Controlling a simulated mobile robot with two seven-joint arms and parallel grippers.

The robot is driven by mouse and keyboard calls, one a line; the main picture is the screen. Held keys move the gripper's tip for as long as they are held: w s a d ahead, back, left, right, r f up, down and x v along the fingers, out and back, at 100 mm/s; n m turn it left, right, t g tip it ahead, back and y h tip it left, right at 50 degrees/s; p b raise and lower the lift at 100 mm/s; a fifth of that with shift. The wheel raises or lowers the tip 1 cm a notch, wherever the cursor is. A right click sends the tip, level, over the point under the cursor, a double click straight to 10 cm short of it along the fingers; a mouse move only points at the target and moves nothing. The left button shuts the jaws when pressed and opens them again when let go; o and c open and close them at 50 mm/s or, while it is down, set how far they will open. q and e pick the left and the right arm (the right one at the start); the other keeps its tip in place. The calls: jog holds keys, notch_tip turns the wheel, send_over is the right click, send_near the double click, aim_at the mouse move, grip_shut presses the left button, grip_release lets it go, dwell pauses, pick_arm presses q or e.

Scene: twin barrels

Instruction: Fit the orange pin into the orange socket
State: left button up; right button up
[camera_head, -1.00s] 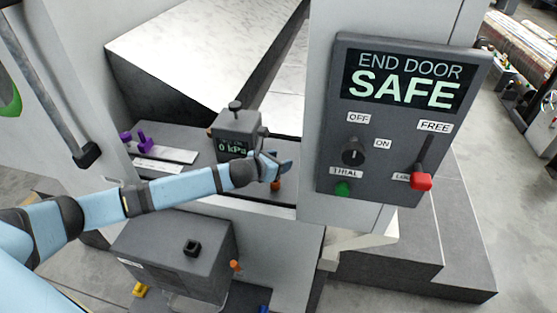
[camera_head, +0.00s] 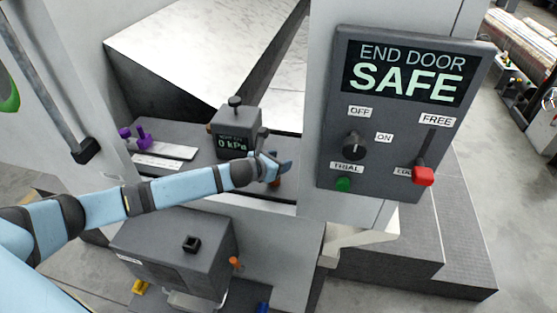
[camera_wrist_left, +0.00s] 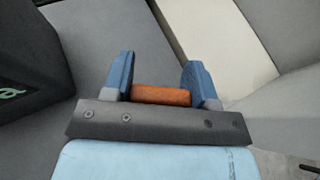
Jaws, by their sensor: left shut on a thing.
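My left gripper (camera_head: 274,168) is over the grey ledge, just right of the gauge box that reads 0 kPa. It is shut on an orange piece, which looks like the orange pin (camera_wrist_left: 161,95), between the blue fingers in the left wrist view. In the head view a small orange part (camera_head: 276,184) shows just under the fingers, and the gripper hides most of it. Another small orange piece (camera_head: 235,263) sticks out at the right side of the lower grey box. I cannot tell which part is the orange socket. My right gripper is not in view.
The gauge box (camera_head: 238,135) stands close beside my gripper. Purple pieces (camera_head: 143,139) stand at the ledge's left end. A control panel (camera_head: 403,120) reading SAFE rises to the right. The lower grey box (camera_head: 170,245) is below my arm, with yellow (camera_head: 139,287) and blue pieces near it.

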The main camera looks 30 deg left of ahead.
pick_arm(q)
jog(key=shift+f+b, duration=0.65)
jog(key=shift+f, duration=0.65)
jog(key=o, duration=1)
jog(key=b+v, duration=0.1)
jog(key=v, duration=1.3)
jog(key=shift+d+b, duration=0.1)
jog(key=shift+b, duration=0.3)
